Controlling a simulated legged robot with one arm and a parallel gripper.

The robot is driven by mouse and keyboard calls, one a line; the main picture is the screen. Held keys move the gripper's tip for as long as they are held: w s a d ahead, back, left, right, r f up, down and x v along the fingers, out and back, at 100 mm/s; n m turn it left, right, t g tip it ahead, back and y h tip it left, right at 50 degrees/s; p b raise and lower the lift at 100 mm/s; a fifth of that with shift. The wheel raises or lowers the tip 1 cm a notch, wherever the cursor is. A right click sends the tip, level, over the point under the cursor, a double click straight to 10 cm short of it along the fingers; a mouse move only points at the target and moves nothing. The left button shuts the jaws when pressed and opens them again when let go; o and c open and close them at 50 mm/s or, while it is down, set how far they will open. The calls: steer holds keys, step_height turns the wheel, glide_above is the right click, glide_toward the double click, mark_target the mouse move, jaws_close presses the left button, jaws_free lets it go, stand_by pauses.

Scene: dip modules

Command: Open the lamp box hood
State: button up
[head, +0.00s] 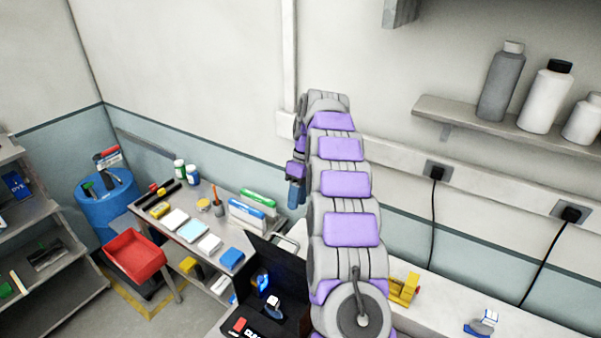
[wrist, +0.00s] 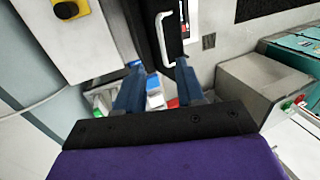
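The black box (head: 288,264), which I take to be the lamp box, stands at the bottom centre of the head view, partly behind my arm. A blue glow shows in its dark front. A light handle (head: 290,243) shows at its upper edge. In the wrist view, a white handle (wrist: 166,40) sits on a black panel (wrist: 148,30) just beyond the fingertips. My gripper (wrist: 158,72) is open and empty, its two blue fingers apart, with the handle ahead of the gap. In the head view, my gripper (head: 295,193) hangs above and behind the box. Contact with the handle is not visible.
A bench (head: 170,222) with bottles, small boxes and tools lies to the left. A yellow object (head: 404,290) is right of my arm.

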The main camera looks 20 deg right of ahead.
steer(key=shift+p+v, duration=2.25)
steer(key=shift+p, duration=0.25)
